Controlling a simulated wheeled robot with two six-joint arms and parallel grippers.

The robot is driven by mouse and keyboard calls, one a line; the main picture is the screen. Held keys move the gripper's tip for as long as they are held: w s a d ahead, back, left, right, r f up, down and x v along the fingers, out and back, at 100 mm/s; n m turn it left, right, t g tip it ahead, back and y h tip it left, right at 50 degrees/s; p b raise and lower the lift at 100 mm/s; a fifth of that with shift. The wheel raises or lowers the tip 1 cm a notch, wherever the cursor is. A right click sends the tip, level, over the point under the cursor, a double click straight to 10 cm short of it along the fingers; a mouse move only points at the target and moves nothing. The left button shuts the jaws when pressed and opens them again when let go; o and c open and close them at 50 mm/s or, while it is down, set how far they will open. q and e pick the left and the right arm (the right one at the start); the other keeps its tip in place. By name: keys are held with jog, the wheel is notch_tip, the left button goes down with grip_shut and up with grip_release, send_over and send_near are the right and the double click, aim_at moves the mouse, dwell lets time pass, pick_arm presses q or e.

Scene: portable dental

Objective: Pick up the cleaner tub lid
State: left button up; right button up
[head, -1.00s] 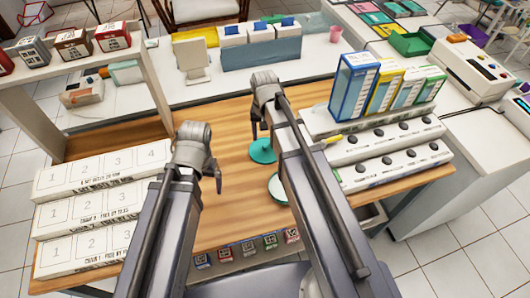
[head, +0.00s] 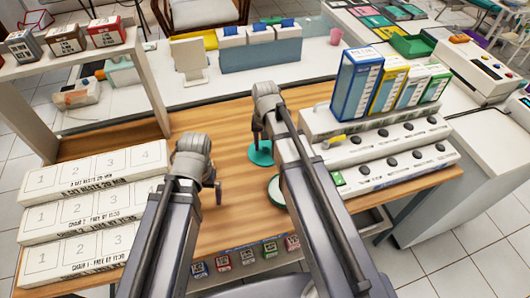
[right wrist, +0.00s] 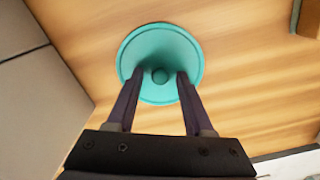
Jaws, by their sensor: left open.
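The teal round lid (head: 261,154) lies on the wooden table, partly hidden by my right arm in the head view. In the right wrist view the lid (right wrist: 160,45) is a flat disc with a small round knob at its middle. My right gripper (right wrist: 158,76) is open over the lid, with one finger on each side of the knob and a gap to both. Its fingertips (head: 257,140) also show at the lid in the head view. A round pale-topped, green-rimmed thing (head: 274,188) stands nearer, partly behind my right arm. My left gripper (head: 218,193) is open and empty above the table.
White numbered trays (head: 90,180) are stacked in steps at left. A white stepped rack (head: 390,150) with knobs and tall coloured boxes (head: 357,85) stands at right. Small coloured boxes (head: 247,255) line the front edge. Bare wood (head: 215,125) lies between.

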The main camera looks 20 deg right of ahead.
aim_at(265, 148)
grip_shut()
pick_arm(q)
jog(key=shift+r, duration=0.1)
pick_arm(e)
jog(key=shift+r, duration=0.15)
dwell(0.3)
pick_arm(q)
notch_tip(265, 148, up, 10)
jog(key=p, duration=1)
pick_arm(e)
notch_tip(265, 148, up, 10)
